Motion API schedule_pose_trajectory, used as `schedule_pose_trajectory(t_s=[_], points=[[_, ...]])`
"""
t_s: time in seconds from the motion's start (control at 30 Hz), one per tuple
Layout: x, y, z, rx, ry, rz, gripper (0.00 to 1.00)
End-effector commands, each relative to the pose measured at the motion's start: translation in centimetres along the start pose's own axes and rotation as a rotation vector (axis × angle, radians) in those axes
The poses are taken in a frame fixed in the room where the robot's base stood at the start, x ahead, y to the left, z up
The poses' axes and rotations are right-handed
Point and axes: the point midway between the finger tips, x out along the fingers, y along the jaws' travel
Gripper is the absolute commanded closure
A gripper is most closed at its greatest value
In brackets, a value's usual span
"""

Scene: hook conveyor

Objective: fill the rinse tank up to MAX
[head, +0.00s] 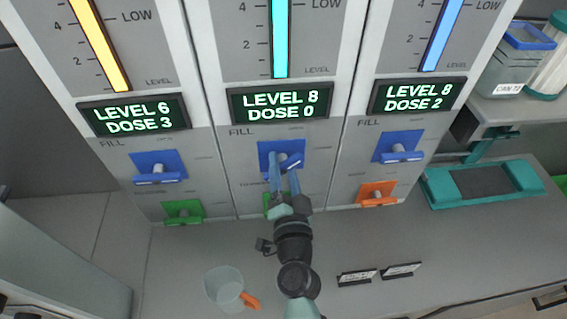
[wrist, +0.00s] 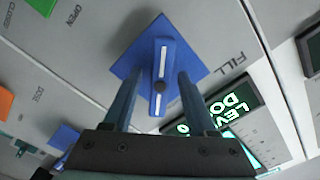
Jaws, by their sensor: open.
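Three tank panels stand side by side; no tank names are readable, so I cannot tell which is the rinse tank. The middle panel has a cyan level gauge (head: 280,40) and a display (head: 280,102) reading LEVEL 8, DOSE 0. The MAX mark is out of view. Below, next to the word FILL, is a blue fill handle (head: 293,161), tilted, its right end higher. My gripper (head: 283,172) is open in front of it. In the wrist view the fingers lie either side of the blue handle (wrist: 161,60), with gaps visible; contact cannot be told.
The left panel reads LEVEL 6, DOSE 3 (head: 133,116); the right reads LEVEL 8, DOSE 2 (head: 418,96). Their blue handles sit close by. Below are green (head: 183,212) and orange (head: 377,195) handles. A clear jug (head: 224,287) and small signs (head: 357,277) stand on the counter.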

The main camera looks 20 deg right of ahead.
Motion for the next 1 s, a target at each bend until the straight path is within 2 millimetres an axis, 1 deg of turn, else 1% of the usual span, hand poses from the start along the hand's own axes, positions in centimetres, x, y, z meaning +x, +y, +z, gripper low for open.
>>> schedule_pose_trajectory(t_s=[0.13, 0.37, 0.4, 0.47, 0.5, 0.57, 0.7, 0.73, 1.0], points=[[0.62, 0.01, -0.03, 0.0, 0.0, 0.0, 0.43], [0.67, 0.02, -0.02, 0.0, 0.001, 0.001, 0.43], [0.67, 0.02, -0.03, 0.0, 0.001, 0.001, 0.44], [0.66, 0.02, -0.03, 0.0, 0.001, 0.001, 0.55], [0.66, 0.02, -0.03, 0.0, 0.001, 0.001, 0.62], [0.65, 0.02, -0.03, 0.0, 0.001, 0.001, 0.73], [0.65, 0.01, -0.04, 0.0, 0.001, 0.001, 0.98], [0.64, 0.01, -0.04, 0.0, 0.001, 0.001, 1.0], [0.64, 0.01, -0.03, 0.005, 0.001, 0.001, 1.0]])
